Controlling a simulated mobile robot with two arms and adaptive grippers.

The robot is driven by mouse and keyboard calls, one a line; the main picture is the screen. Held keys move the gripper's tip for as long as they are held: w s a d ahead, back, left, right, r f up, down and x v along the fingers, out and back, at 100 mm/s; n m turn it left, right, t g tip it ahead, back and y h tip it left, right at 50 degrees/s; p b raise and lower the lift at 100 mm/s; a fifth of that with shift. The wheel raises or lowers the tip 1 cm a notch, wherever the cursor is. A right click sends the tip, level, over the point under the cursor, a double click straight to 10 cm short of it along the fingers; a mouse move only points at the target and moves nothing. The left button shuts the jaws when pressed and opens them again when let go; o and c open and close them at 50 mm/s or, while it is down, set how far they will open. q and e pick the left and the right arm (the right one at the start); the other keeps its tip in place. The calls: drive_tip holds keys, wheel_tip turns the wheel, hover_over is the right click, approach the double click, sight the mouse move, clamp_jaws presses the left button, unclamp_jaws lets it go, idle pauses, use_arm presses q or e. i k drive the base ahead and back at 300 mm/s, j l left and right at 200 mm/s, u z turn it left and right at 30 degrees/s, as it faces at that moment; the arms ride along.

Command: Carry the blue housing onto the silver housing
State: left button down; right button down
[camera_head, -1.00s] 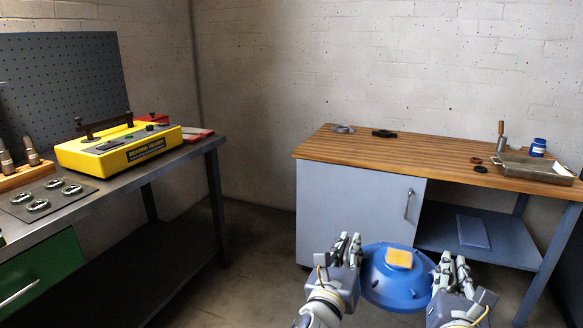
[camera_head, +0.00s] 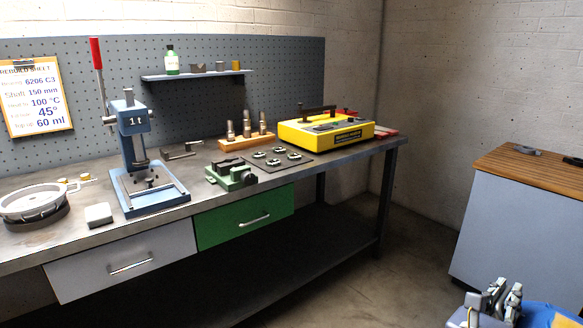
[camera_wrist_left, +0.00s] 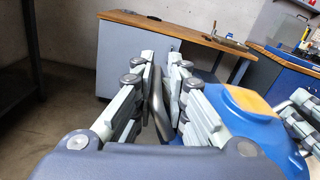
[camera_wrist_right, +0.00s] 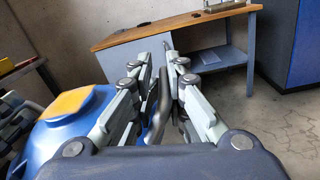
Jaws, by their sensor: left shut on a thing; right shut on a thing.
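The blue housing (camera_head: 536,308) is at the bottom right of the head view, mostly cut off, with a yellow-orange patch on top. It also shows in the left wrist view (camera_wrist_left: 278,135) and the right wrist view (camera_wrist_right: 40,140). The housing is held clear of both benches. The silver housing (camera_head: 30,203), a round ring-like body, sits on the metal workbench at far left.
The metal workbench (camera_head: 105,236) carries a blue press (camera_head: 132,150), a small white block (camera_head: 98,214), a green vise (camera_head: 232,174) and a yellow bearing heater (camera_head: 322,132). A wood-topped bench (camera_head: 535,172) stands at right. Open floor lies between the benches.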

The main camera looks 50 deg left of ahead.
sight(33, 198)
drive_tip(key=k+u, duration=0.1)
drive_tip(key=u, duration=0.25)
drive_tip(key=k+j+u, duration=0.1)
drive_tip(key=u, duration=2.15)
